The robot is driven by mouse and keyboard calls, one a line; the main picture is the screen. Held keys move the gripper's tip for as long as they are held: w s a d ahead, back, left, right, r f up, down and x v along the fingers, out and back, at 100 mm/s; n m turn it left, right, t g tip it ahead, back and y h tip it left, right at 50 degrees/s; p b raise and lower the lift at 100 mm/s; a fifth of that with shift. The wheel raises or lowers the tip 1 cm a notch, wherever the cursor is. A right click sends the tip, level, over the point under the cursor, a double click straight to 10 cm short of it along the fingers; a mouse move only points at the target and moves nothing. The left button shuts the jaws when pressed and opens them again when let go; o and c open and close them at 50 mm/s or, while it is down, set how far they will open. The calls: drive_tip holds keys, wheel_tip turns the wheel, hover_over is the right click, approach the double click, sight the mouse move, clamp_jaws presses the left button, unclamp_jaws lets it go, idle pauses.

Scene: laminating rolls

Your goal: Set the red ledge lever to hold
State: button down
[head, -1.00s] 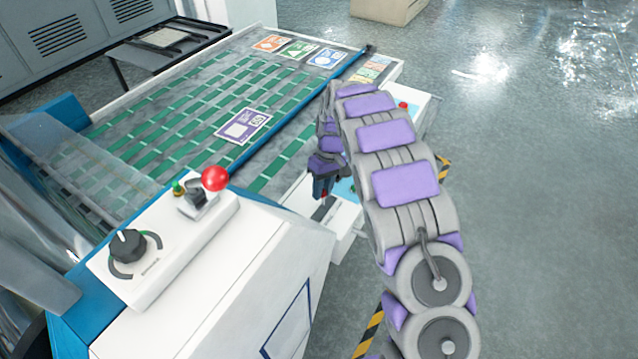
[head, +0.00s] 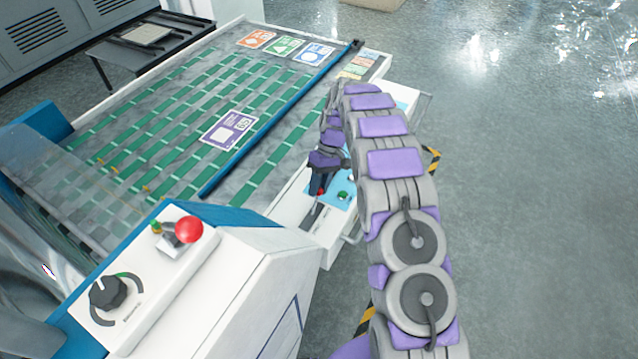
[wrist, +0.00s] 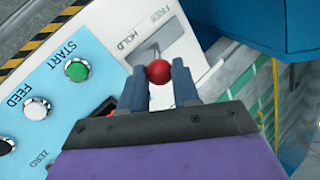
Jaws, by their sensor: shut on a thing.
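The red ledge lever's ball knob (wrist: 158,72) sits between my gripper's fingertips (wrist: 159,75) in the wrist view, and the fingers are shut on it. Behind the knob is the white lever plate (wrist: 178,48), with FREE printed at its far end and HOLD nearer the knob. The fingers and knob partly cover the lever's stem, so I cannot tell its exact setting. In the head view my gripper (head: 319,187) points down at the ledge (head: 291,207), with a little red showing at its tips.
A blue panel (wrist: 58,98) with a green START button (wrist: 77,70) and a white FEED button (wrist: 37,108) adjoins the lever plate. Open floor lies right of my arm.

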drive_tip(key=shift+d+f, duration=0.25)
drive_tip(key=shift+d, duration=0.05)
drive_tip(key=c, duration=1.2)
unclamp_jaws()
drive_tip(key=o, duration=0.4)
drive_tip(key=shift+w+d+f, duration=0.1)
drive_tip(key=shift+w+d, duration=0.05)
drive_tip(key=shift+w, duration=0.2)
drive_tip(key=shift+c, duration=0.2)
drive_tip(key=shift+s+a, duration=0.1)
drive_tip(key=shift+a, duration=0.1)
